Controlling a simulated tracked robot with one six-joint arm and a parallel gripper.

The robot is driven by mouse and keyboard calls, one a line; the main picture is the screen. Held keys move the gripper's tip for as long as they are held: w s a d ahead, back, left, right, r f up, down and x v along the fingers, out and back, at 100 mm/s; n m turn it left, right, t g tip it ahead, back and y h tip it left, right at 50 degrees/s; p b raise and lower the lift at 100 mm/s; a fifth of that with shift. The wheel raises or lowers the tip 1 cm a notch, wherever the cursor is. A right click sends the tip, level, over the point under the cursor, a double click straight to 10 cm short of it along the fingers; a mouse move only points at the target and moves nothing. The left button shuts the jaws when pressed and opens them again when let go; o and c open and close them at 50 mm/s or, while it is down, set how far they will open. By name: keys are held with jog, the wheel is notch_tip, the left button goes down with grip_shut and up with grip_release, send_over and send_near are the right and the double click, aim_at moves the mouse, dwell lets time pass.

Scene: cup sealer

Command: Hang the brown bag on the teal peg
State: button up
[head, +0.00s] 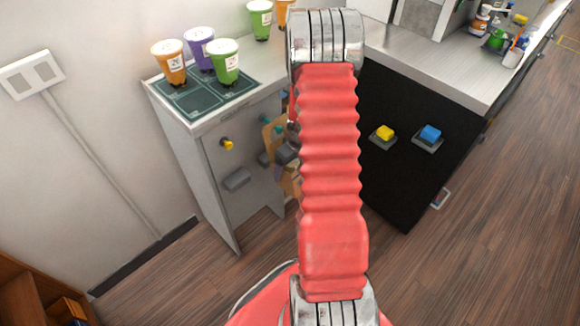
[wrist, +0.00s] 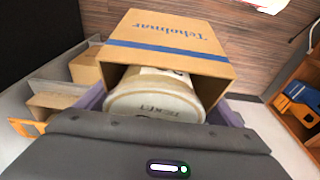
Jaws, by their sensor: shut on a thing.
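The brown bag (wrist: 170,50) fills the middle of the wrist view, with a blue stripe and printed lettering. Its mouth faces the wrist camera, and a cup with a white lid (wrist: 155,102) sits inside. My gripper (wrist: 160,110) is shut on the bag, with a finger at either side. In the head view, the bag (head: 291,186) shows partly behind my red arm, in front of the grey side panel. My dark gripper (head: 284,154) is beside it, half hidden.
A yellow peg (head: 227,144) and a grey block (head: 237,180) stick out from the side panel (head: 215,160). Several lidded cups stand on the counter tray (head: 205,103). A black cabinet (head: 395,165) bears yellow and blue buttons. A wooden shelf (head: 25,295) stands lower left.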

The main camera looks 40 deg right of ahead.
jog(key=o, duration=1)
jog(key=r, duration=0.4)
jog(key=s+r, duration=0.1)
jog(key=r, duration=0.4)
jog(key=s+r, duration=0.1)
jog(key=r, duration=0.3)
jog(key=shift+s+r, duration=0.25)
jog(key=shift+r, duration=0.05)
jog(key=shift+m, duration=0.3)
